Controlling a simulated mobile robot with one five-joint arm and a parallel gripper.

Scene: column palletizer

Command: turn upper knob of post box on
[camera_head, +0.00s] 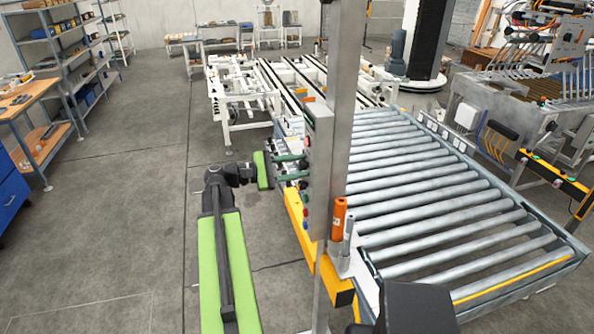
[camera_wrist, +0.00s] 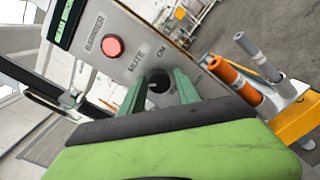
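The post box (camera_head: 320,160) is a grey control box on a tall metal post. In the wrist view its face (camera_wrist: 92,62) fills the upper middle, tilted, with a lit red button and printed words including MUTE and ON. A dark round knob (camera_wrist: 158,78) shows near those words, between the two green fingers of my gripper (camera_wrist: 160,82). The fingers are apart, one on each side of the knob, and I cannot tell whether they touch it. In the head view my gripper (camera_head: 300,166) reaches the box's left side. The knob's lower part is hidden.
An orange cylinder (camera_head: 339,218) stands beside the post, with a grey one next to it. A roller conveyor (camera_head: 440,205) lies right of the post, with a yellow rail (camera_head: 310,240) along its left edge. Open floor (camera_head: 130,190) lies to the left.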

